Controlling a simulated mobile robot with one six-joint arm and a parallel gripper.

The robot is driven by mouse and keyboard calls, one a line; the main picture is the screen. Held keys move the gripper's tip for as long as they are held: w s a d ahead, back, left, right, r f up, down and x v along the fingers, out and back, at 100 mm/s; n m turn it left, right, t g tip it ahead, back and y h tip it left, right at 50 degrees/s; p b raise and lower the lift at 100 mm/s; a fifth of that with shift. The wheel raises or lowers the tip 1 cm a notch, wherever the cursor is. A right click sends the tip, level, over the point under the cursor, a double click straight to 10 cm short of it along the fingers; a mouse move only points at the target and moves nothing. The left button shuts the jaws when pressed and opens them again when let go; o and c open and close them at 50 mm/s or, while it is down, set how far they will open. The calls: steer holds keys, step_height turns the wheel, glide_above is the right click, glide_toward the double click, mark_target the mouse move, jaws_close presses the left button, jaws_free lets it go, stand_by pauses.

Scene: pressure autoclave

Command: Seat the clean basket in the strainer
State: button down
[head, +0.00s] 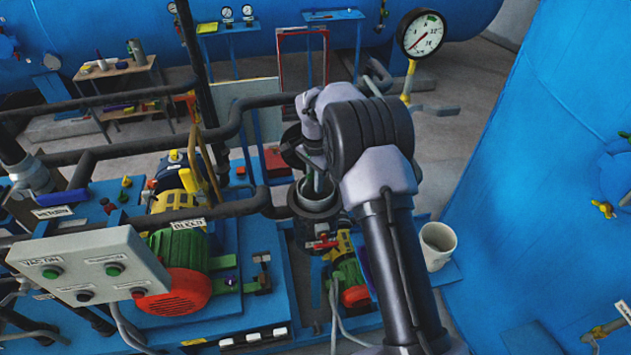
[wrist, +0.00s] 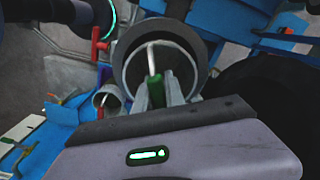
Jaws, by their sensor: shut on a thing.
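The strainer (head: 314,212) is a dark upright cylinder with an open round mouth, left of my forearm in the head view. In the wrist view its thick dark rim (wrist: 203,55) encircles the pale thin rim of the basket (wrist: 128,70). The basket has a pale bar handle with a green grip (wrist: 156,93). My gripper (wrist: 156,88) is shut on this grip, and in the head view my gripper (head: 318,180) is over the strainer mouth. The basket appears within the mouth. How deep it sits is hidden.
A white bucket (head: 437,245) stands right of my arm. A green and red pump motor (head: 180,265) and a tilted button panel (head: 85,270) are to the left. Black pipes (head: 235,130) run close by. A pressure gauge (head: 423,33) and large blue tank (head: 540,170) stand to the right.

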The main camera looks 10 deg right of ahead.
steer(key=shift+f+b, duration=3.15)
steer(key=shift+f, duration=0.95)
steer(key=c, duration=1.3)
jaws_free()
step_height(320, 180, up, 17)
steer(key=shift+r+p, duration=0.2)
steer(key=shift+p, duration=0.75)
